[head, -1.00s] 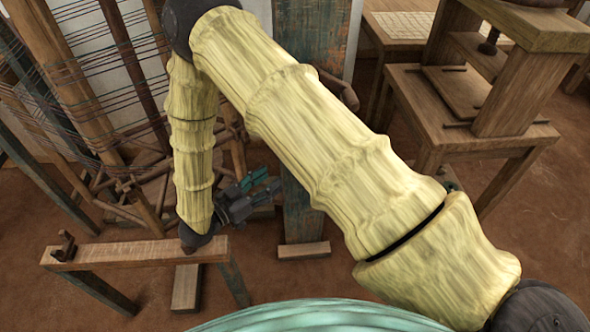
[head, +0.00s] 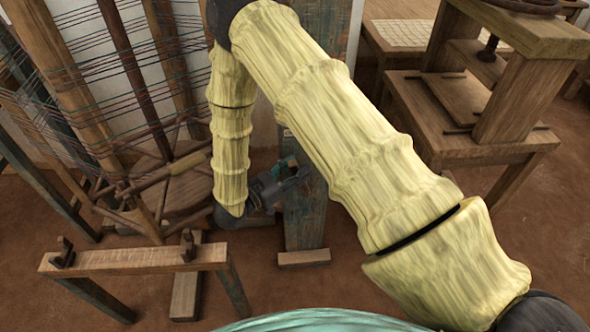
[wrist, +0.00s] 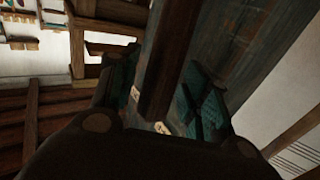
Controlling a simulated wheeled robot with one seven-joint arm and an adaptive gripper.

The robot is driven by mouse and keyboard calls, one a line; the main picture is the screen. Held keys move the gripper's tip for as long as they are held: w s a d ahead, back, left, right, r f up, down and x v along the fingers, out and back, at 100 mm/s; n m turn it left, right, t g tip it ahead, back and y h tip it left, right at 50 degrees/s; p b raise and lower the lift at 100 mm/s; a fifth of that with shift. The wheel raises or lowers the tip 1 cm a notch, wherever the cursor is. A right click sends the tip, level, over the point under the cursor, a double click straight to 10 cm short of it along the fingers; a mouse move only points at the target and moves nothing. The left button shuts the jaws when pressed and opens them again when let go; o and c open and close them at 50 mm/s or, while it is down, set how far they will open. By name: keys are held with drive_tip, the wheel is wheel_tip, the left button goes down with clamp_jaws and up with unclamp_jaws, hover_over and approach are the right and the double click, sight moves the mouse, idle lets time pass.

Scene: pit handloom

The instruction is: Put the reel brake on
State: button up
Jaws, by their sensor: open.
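My gripper (head: 288,170) is open, low in front of the weathered blue-green post (head: 306,215) in the head view. In the wrist view its two teal-padded fingers (wrist: 155,100) stand on either side of a dark wooden bar (wrist: 160,65), with gaps showing. The bar looks like a lever, perhaps the reel brake, but I cannot tell for sure. The spoked wooden reel (head: 125,190) is left of my gripper in the head view. My arm hides part of the post and whatever is behind it.
A low wooden trestle (head: 125,260) with small upright brackets stands at front left. A frame strung with threads (head: 100,75) is behind it. A wooden bench (head: 470,145) with a press-like stand is at right. The brown floor at lower right is clear.

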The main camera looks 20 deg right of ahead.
drive_tip(key=shift+d, duration=0.1)
drive_tip(key=shift+c, duration=0.5)
clamp_jaws()
